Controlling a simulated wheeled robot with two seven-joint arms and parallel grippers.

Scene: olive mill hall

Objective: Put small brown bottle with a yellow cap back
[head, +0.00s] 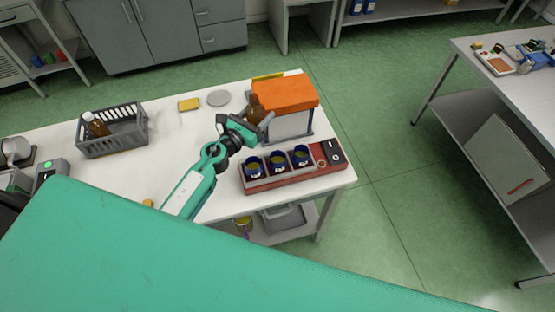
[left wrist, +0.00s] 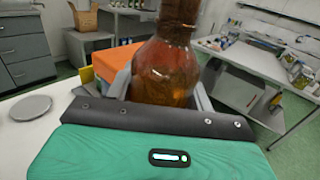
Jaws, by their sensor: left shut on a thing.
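My left gripper (head: 258,124) is shut on a brown glass bottle (head: 254,105), upright above the right part of the white table. In the left wrist view the brown bottle (left wrist: 165,75) stands between the fingers, amber and see-through; its top is cut off by the frame edge. I cannot make out its cap colour. Another brown bottle (head: 96,124) with a pale cap leans in a grey basket (head: 112,146) at the left of the table. My right gripper is not in view.
An orange-topped white box (head: 285,95) stands just behind the held bottle. A red rack (head: 292,180) with several blue-rimmed cups lies in front of it. White tabletop (head: 165,150) is clear beside the basket.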

